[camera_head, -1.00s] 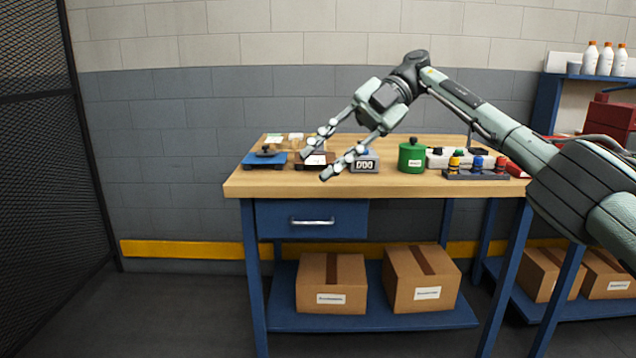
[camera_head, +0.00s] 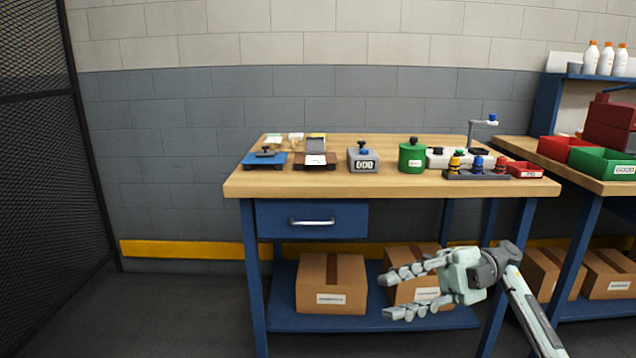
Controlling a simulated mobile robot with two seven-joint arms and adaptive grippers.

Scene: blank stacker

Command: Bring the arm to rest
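My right gripper (camera_head: 388,294) is low in the head view, in front of the workbench and below its top. Its two fingers point left and stand apart, with nothing between them. It overlaps the view of a cardboard box on the lower shelf. My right arm comes in from the bottom right. My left gripper is not in view. The workbench (camera_head: 330,183) has a wooden top and a blue frame with a drawer (camera_head: 312,219), which is shut.
On the bench stand a blue device (camera_head: 264,161), a grey counter (camera_head: 363,161), a green canister (camera_head: 411,157) and a small red bin (camera_head: 526,170). Cardboard boxes (camera_head: 331,282) sit on the shelf below. A second bench at right holds a green bin (camera_head: 600,163). Floor at left is clear.

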